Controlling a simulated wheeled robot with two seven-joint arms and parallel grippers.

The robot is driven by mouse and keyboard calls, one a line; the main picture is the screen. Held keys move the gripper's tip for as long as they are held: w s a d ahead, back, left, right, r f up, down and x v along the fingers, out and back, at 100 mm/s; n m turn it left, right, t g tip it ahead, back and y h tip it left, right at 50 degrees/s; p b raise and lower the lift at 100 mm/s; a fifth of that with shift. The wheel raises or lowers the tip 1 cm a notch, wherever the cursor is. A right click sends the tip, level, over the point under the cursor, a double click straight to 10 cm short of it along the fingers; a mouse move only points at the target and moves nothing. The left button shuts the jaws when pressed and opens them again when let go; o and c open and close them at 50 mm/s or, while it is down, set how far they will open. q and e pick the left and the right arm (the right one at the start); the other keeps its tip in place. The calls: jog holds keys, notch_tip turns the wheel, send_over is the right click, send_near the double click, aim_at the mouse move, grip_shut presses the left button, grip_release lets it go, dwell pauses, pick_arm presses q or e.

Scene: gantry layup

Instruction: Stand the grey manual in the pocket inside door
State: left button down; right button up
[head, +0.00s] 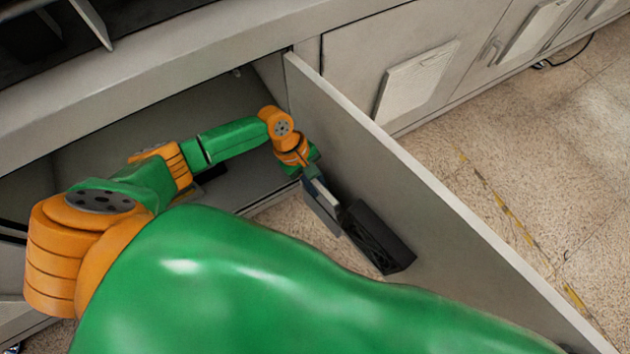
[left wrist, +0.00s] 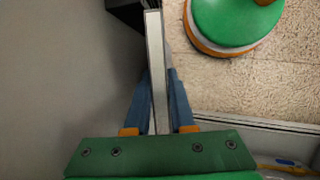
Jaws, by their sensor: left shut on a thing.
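The door (head: 420,210) stands open, and a black pocket (head: 385,243) is fixed low on its inner face. My left gripper (head: 313,180) is shut on the grey manual (head: 323,209), a thin slab with a pale edge, close to the door's inner face. In the left wrist view the manual (left wrist: 156,65) stands edge-on between the two fingers. The dark pocket (left wrist: 124,14) shows by the manual's far end. The manual appears beside the pocket; I cannot tell whether they touch. My right gripper is not in view.
The open cabinet (head: 220,110) lies behind my left arm. The door's inner face (left wrist: 55,80) is close on the left in the wrist view. Speckled floor (head: 500,200) is clear beyond the door. Closed cabinet fronts (head: 380,50) line the back.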

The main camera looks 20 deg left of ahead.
pick_arm(q)
jog(key=shift+w+d+f+b, duration=0.15)
jog(key=shift+w+f+b, duration=0.15)
jog(key=shift+f+b, duration=1.45)
jog(key=shift+w+d+f+b, duration=0.2)
jog(key=shift+f+b, duration=1.05)
jog(key=shift+f, duration=0.9)
jog(key=shift+w+d+f+b, duration=0.1)
jog(key=shift+w+f+b, duration=0.25)
jog(key=shift+f+b, duration=1.4)
jog(key=shift+f+p, duration=0.15)
jog(key=shift+p, duration=0.15)
jog(key=c, duration=0.7)
grip_release()
jog(key=p+v, duration=0.3)
jog(key=v, duration=0.4)
jog(key=shift+a, duration=0.1)
